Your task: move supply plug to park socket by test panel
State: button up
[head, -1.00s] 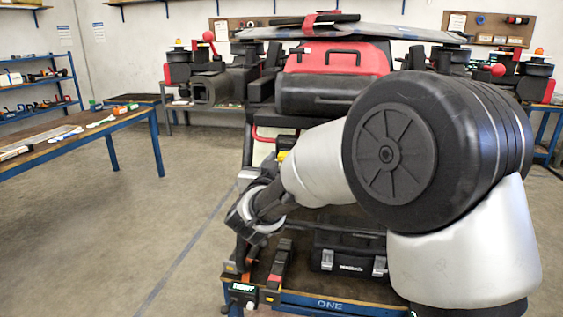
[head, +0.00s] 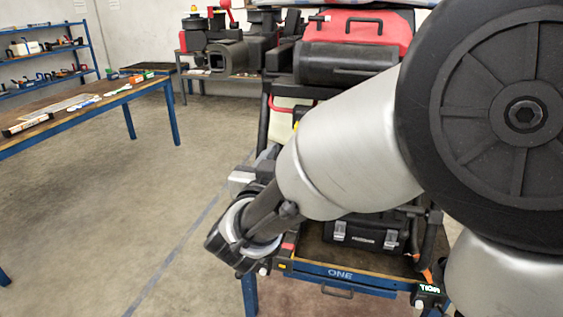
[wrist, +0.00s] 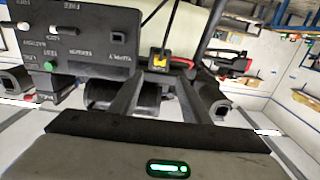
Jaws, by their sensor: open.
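My gripper (wrist: 159,78) is open. Its two dark fingers point toward the plug, one to each side of it, with the tips just short of it. I cannot tell whether they touch it. No park socket can be made out with certainty. In the head view, my forearm hides the fingers and the plug.
A black toolbox (head: 365,232) sits on the cart shelf marked ONE (head: 340,273). A red and black case (head: 352,45) stands above. Black square-ended tubes (wrist: 217,106) lie beyond my fingers. A workbench (head: 80,105) stands left; the floor between is clear.

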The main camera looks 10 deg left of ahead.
jog(key=shift+s, duration=2.2)
jog(key=d+r+n+g+y, duration=0.3)
jog(key=d+g+y, duration=0.2)
jog(key=d, duration=0.1)
jog(key=s+d+f+m+g+h, duration=0.1)
jog(key=s+d+f+g+h, duration=0.15)
jog(key=s+d, duration=0.65)
jog(key=s+d+f+m+g+h, duration=0.15)
jog(key=s+d+f+g, duration=0.25)
jog(key=s+d, duration=0.6)
notch_tip(320, 180, up, 18)
jog(key=d+p, duration=0.2)
jog(key=p, duration=1.6)
jog(key=shift+w+d+f+g, duration=0.15)
jog(key=shift+w+d+g, duration=0.05)
jog(key=shift+d+g, duration=0.2)
